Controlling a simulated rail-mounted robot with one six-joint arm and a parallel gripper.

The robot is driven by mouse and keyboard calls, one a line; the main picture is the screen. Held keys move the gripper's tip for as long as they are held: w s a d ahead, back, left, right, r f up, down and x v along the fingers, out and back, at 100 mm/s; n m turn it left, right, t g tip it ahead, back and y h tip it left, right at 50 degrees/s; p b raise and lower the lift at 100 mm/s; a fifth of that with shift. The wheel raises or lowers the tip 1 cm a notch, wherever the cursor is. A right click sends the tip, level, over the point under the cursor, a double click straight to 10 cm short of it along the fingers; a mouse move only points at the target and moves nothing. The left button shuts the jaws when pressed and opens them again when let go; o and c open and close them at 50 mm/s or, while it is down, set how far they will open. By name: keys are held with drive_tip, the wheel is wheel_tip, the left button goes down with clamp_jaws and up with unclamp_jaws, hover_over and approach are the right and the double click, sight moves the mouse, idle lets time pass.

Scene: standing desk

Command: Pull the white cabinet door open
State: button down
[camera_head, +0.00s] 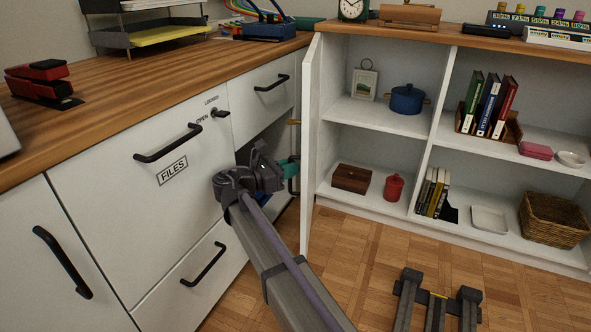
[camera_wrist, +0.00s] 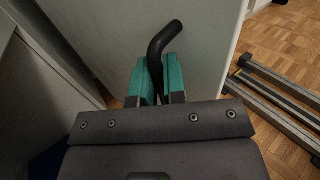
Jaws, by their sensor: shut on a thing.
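The white cabinet door (camera_head: 309,150) stands swung out at the left side of the open shelf cabinet, seen nearly edge-on in the head view. In the wrist view, its white face (camera_wrist: 205,55) fills the upper middle. A black bar handle (camera_wrist: 163,40) sticks out from that face. My gripper (camera_wrist: 160,80) has its two teal fingers closed on either side of the handle, holding it. In the head view, my gripper (camera_head: 289,167) is at the left side of the door, partly hidden by my wrist. The lower handle is hidden between the fingers in the wrist view.
The shelf cabinet (camera_head: 427,110) holds a blue pot, books, a red jar and a basket. White drawers (camera_head: 150,170) with black handles stand close on the left, beside a dark recess (camera_head: 262,140). Wooden floor (camera_head: 355,255) is open in front of the shelves.

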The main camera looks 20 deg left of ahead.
drive_tip(key=shift+a, duration=0.1)
drive_tip(key=c, duration=1.2)
unclamp_jaws()
drive_tip(key=shift+r, duration=0.1)
